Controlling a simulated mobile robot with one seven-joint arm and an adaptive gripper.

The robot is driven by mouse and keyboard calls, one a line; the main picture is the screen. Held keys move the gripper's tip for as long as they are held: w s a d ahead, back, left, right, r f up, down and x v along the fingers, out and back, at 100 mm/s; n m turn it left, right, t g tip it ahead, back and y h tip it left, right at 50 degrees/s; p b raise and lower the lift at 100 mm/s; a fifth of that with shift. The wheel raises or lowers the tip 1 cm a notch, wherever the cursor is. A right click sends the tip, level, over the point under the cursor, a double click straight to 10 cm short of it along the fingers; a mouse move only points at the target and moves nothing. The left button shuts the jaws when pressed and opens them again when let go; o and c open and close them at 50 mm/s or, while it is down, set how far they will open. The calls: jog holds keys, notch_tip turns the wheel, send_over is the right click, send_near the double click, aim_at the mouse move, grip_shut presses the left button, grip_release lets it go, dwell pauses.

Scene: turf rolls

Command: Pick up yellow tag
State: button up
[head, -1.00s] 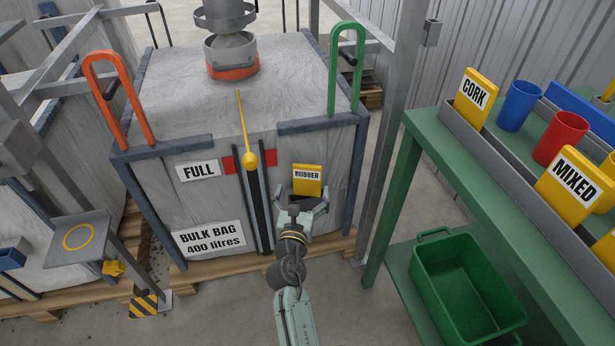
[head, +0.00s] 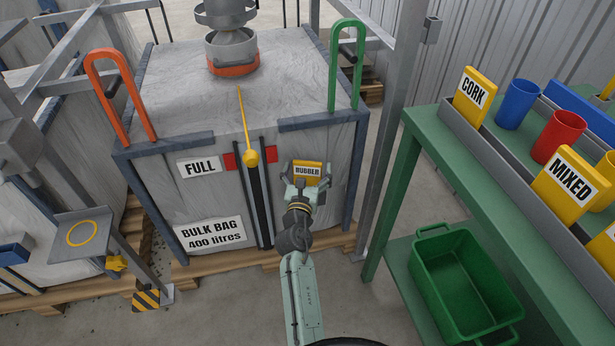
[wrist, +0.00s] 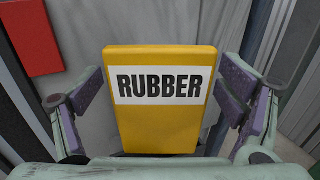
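A yellow tag with a white label reading RUBBER (head: 307,169) stands at the front face of the bulk bag. In the wrist view the yellow tag (wrist: 160,125) fills the middle, upright. My gripper (head: 306,178) is at the tag, with its fingers open on either side. In the wrist view the fingers of my gripper (wrist: 161,98) show left and right of the tag with gaps. The tag's lower part and whatever supports it are hidden behind the gripper. Two more yellow tags, CORK (head: 474,96) and MIXED (head: 566,186), stand on the green bench at right.
The bulk bag (head: 230,110) has a FULL label (head: 199,167), an orange handle (head: 118,95) and a green handle (head: 347,62). The green bench (head: 425,140) at right holds a blue cup (head: 518,105) and a red cup (head: 559,137). A green crate (head: 466,285) sits below.

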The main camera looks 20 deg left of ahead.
jog(key=c, duration=1.2)
jog(key=shift+o, duration=0.2)
